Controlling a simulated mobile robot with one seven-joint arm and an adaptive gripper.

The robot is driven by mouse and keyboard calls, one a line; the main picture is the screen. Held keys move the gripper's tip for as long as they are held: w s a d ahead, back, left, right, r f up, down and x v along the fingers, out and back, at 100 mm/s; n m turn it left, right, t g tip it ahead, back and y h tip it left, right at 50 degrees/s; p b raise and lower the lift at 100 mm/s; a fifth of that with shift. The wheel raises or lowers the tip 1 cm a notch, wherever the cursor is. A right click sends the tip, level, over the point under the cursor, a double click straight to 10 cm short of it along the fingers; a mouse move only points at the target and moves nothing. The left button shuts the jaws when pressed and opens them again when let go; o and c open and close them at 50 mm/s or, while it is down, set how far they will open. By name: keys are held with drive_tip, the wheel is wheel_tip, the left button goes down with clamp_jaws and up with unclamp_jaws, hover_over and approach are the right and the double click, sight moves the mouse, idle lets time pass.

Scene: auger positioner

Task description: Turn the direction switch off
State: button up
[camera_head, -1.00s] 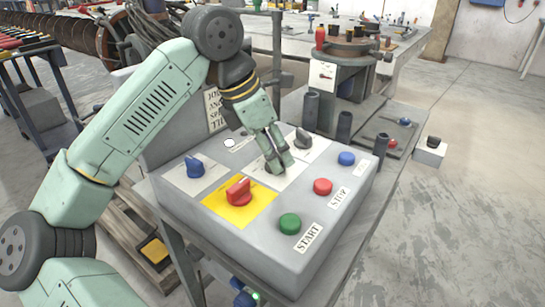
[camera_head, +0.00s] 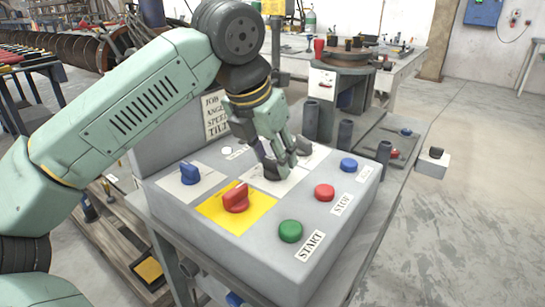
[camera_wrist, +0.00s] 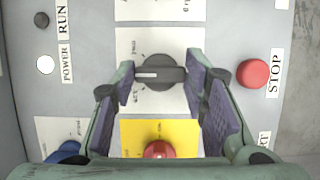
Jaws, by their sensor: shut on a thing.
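The control box holds several knobs and buttons. A dark grey rotary switch (camera_wrist: 160,73) sits on a white label in the middle of the wrist view, its white pointer line towards the left. The label's print is too blurred to read, so I cannot confirm that it is the direction switch. My gripper (camera_wrist: 163,78) is shut on this switch, one finger at each side. In the head view my gripper (camera_head: 284,165) is down at the box top, and its fingers largely hide the held switch.
A red knob (camera_head: 236,197) on yellow is close to my gripper. A blue knob (camera_head: 190,173), a second dark knob (camera_head: 303,145), and green (camera_head: 290,231), red (camera_head: 325,192) and blue (camera_head: 348,165) buttons are around it. Dark cylinders (camera_head: 345,133) stand behind the box.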

drive_tip(key=o, duration=1.2)
drive_tip(key=shift+c, duration=0.2)
drive_tip(key=v, duration=1.2)
